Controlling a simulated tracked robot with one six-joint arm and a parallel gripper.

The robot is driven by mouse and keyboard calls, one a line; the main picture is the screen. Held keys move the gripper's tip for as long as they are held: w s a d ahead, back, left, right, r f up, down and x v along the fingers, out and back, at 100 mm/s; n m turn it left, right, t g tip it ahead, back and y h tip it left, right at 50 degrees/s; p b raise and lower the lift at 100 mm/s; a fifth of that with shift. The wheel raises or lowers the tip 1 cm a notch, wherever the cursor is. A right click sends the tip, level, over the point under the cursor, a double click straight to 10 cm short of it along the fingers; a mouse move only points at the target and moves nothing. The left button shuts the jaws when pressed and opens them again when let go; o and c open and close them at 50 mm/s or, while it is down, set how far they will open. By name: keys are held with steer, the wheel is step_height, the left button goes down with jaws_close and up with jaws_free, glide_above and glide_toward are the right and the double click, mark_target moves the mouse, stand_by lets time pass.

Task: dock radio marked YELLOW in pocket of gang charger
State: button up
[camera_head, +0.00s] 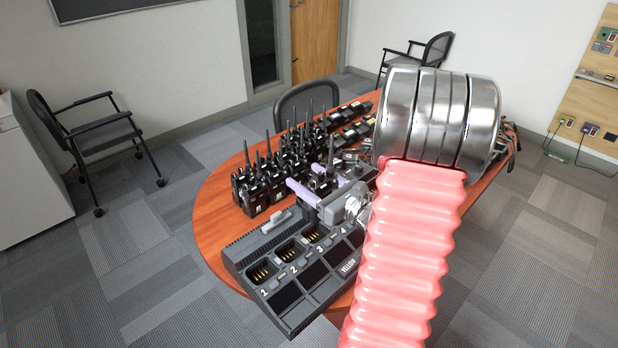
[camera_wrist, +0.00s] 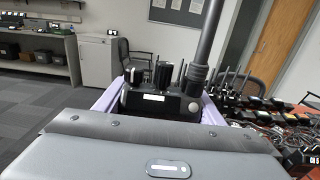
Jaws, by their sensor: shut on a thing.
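My gripper (camera_head: 320,192) has pale lavender fingers shut on a black radio (camera_head: 323,178), held upright with its antenna up. The radio also shows in the wrist view (camera_wrist: 160,100), between the fingers. A small white label is on it, too small to read. The dark gang charger (camera_head: 262,277) stands at the table's near left edge. Its pockets numbered 1, 2 and 3 show, with gold contacts in the nearer ones; 4 is partly hidden. My gripper is over the charger's back right part. I cannot tell the height of the radio above it. A white-lettered plate (camera_head: 348,268) is on the charger's front right.
Several black radios with antennas (camera_head: 262,188) stand in rows on the wooden table (camera_head: 214,215), left of and behind my gripper. More small devices (camera_head: 352,130) lie at the back. A dark chair (camera_head: 307,95) is behind the table. My arm hides the table's right part.

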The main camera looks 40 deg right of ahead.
step_height(320, 180, down, 6)
steer(key=shift+r, duration=0.15)
stand_by(0.6)
steer(key=shift+s+f, duration=0.1)
steer(key=shift+f, duration=2.15)
stand_by(2.2)
steer(key=o, duration=1.5)
steer(key=shift+c, duration=0.2)
steer(key=shift+s, duration=0.1)
steer(key=s, duration=1.3)
steer(key=shift+s+d, duration=0.15)
steer(key=shift+s, duration=0.15)
